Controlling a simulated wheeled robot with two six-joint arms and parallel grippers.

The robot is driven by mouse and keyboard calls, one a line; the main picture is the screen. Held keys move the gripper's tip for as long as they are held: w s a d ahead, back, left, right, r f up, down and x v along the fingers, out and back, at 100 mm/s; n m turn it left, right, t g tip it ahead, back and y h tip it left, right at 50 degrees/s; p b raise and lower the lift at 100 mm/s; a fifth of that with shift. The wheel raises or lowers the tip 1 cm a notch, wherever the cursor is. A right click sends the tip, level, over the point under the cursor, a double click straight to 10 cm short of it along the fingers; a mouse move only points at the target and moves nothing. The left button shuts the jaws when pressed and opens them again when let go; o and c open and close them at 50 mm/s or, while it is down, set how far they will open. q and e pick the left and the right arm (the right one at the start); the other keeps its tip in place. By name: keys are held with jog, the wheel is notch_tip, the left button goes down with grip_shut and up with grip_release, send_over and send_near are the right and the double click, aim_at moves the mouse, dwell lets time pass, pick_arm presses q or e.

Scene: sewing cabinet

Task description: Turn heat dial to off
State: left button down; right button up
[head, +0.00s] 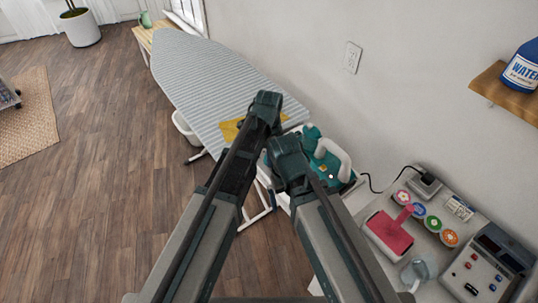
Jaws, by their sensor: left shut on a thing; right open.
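A teal iron with a white handle (335,155) stands at the near right end of the ironing board. A small pale spot shows on its near side; I cannot tell whether it is the heat dial. My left gripper (267,100) is above the board in front of a yellow cloth (231,130), left of the iron. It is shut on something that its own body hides. My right gripper (287,147) is open, just left of the iron and overlapping it in view; I cannot tell whether they touch. Its fingertips are partly hidden.
The striped ironing board (200,75) reaches to the back left. A white table (357,205) at right holds a pink block with a handle (389,236), several round colored pieces and a control box (482,270). A cord runs from the iron to a plug box (424,184). A shelf (508,92) juts from the wall.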

pick_arm(q)
jog(key=n, duration=0.4)
jog(key=shift+n, duration=0.3)
jog(key=n, duration=0.4)
jog(key=shift+n, duration=0.3)
jog(key=n, duration=0.4)
jog(key=shift+n, duration=0.3)
jog(key=n, duration=0.9)
jog(key=shift+n, duration=0.4)
jog(key=n, duration=0.5)
jog(key=shift+n, duration=0.4)
